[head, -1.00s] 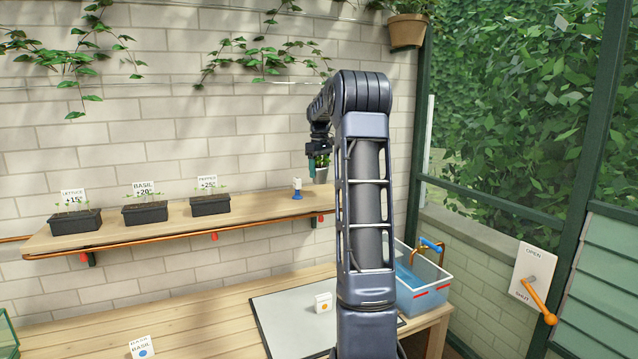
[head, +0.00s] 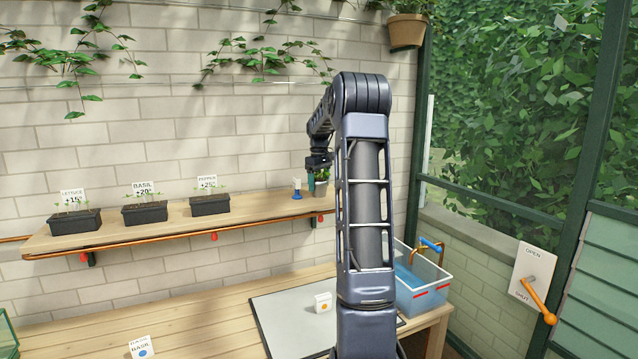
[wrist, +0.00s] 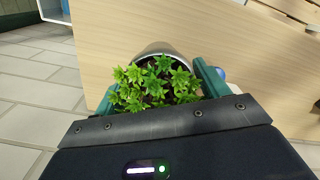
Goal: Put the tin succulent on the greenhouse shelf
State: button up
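The tin succulent (head: 321,188) is a small grey metal pot with green leaves. In the head view it is at the right end of the wall shelf (head: 265,206), partly hidden behind my arm. My gripper (head: 318,178) is above and around it, and its teal fingers are closed on the pot. In the wrist view the green rosettes (wrist: 155,85) and the grey rim (wrist: 163,49) sit between the two fingers (wrist: 160,90). The pot appears upright, at or just above the shelf top; I cannot tell whether it touches.
A small blue-and-white item (head: 297,188) stands on the shelf just left of the pot. Black seedling trays (head: 145,214) with labels stand further left, with bare shelf between. Below are a workbench (head: 200,325), a grey mat (head: 285,315) and a water tub (head: 425,297).

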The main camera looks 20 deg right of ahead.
jog(key=shift+o, duration=0.9)
